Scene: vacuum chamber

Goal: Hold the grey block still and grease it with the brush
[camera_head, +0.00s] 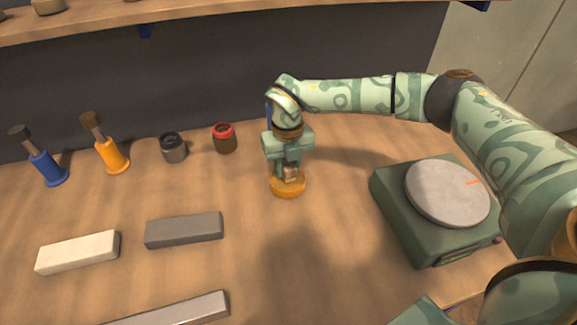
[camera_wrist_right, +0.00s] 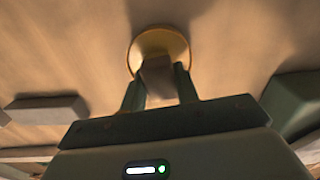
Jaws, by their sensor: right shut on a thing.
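The grey block (camera_head: 184,230) lies flat on the table, left of my right gripper and apart from it. It also shows at the left of the wrist view (camera_wrist_right: 45,108). Two brush-like tools with dark tops lean at the left: a blue one (camera_head: 47,168) and an orange one (camera_head: 112,157). My right gripper (camera_head: 288,172) points down and is shut on the brownish upright part (camera_wrist_right: 158,76) of a round yellow-based thing (camera_head: 288,188). That base shows beyond the fingers in the wrist view (camera_wrist_right: 150,42). Whether it touches the table is unclear. My left gripper is not in view.
A cream block (camera_head: 78,252) and a silvery block (camera_head: 178,310) lie near the grey one. A dark pot (camera_head: 174,148) and a red-rimmed pot (camera_head: 224,138) stand behind. A green box (camera_head: 420,225) with a round grey plate (camera_head: 447,192) stands right. Table between is clear.

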